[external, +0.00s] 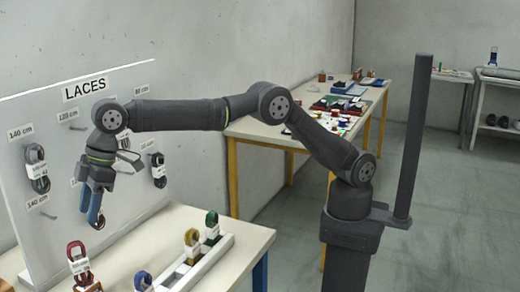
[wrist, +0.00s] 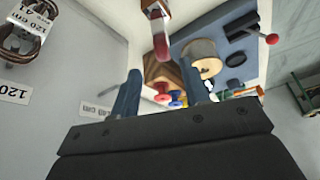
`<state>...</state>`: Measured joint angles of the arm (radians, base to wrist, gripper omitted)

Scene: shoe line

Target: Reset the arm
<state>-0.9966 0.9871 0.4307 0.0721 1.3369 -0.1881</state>
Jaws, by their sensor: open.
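My gripper (external: 91,203) hangs fingers down beside the white laces board (external: 110,78) at the left of the external view. Its two blue-grey fingers look close together from that side. In the wrist view my gripper (wrist: 160,92) shows both fingers spread apart with nothing between them. My arm reaches left from its base, over the front table, with the elbow raised.
The board carries dark lace bundles (external: 37,170) on pegs. The front table (external: 180,222) holds a white rack (external: 200,262) with green and yellow lace rolls, plus red and blue ones nearby. A second table (external: 260,130) with small items stands behind.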

